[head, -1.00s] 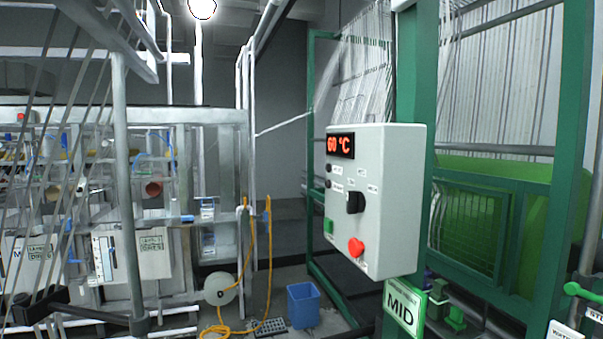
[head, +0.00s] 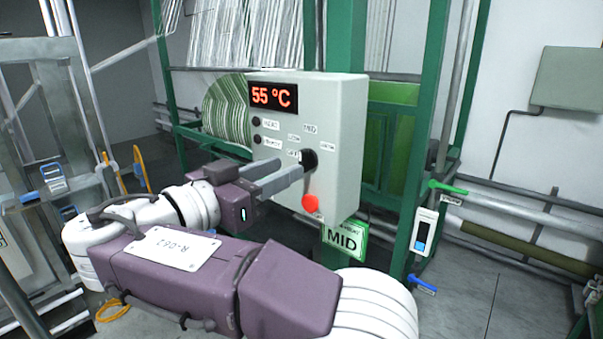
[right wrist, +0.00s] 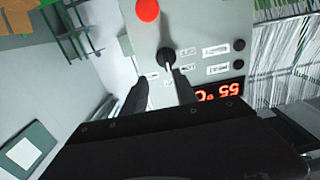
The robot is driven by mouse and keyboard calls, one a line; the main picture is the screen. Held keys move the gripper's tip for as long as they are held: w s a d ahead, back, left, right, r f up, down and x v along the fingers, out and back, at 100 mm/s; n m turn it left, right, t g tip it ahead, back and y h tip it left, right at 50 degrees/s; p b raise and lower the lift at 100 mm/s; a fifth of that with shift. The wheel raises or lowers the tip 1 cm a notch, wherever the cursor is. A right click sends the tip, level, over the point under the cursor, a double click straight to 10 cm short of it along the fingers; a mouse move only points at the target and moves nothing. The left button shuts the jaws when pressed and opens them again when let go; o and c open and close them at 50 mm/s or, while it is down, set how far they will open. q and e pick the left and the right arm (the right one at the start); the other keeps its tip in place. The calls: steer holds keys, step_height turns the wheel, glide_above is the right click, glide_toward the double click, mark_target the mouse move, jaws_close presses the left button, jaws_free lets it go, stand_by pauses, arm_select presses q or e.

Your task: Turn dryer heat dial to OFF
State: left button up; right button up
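The dryer control box (head: 345,110) is light grey, with a red display (head: 273,96) reading 55 °C. Its black heat dial (head: 309,158) sits among small labels, one of which reads MID. The dial's exact setting is hard to read. My right gripper (head: 296,172) reaches the box from the left, its fingertips at the dial. In the right wrist view the dial (right wrist: 166,55) lies just beyond the two fingertips, and a gap shows between the fingers of my right gripper (right wrist: 163,78). I cannot tell whether they touch the dial. My left gripper is not in view.
A red button (head: 310,202) sits just below the dial, close to the fingers. A green MID sign (head: 345,238) hangs below the box. Green frame posts (head: 424,125) stand behind and to the right. Open floor (head: 490,290) lies at the lower right.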

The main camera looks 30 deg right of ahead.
mark_target(303, 158)
steer(key=shift+w+d+r+p, duration=0.2)
steer(key=shift+w+d+p, duration=0.4)
steer(key=shift+p, duration=0.55)
steer(key=x, duration=0.1)
steer(key=p+x, duration=0.1)
steer(key=x, duration=0.2)
steer(key=shift+w+d+f+p, duration=0.3)
steer(key=shift+w+a, duration=0.1)
steer(key=shift+a, duration=0.1)
steer(key=shift+w+a, duration=0.15)
steer(key=shift+a, duration=0.15)
steer(key=c, duration=0.4)
steer(key=shift+a, duration=0.1)
jaws_close()
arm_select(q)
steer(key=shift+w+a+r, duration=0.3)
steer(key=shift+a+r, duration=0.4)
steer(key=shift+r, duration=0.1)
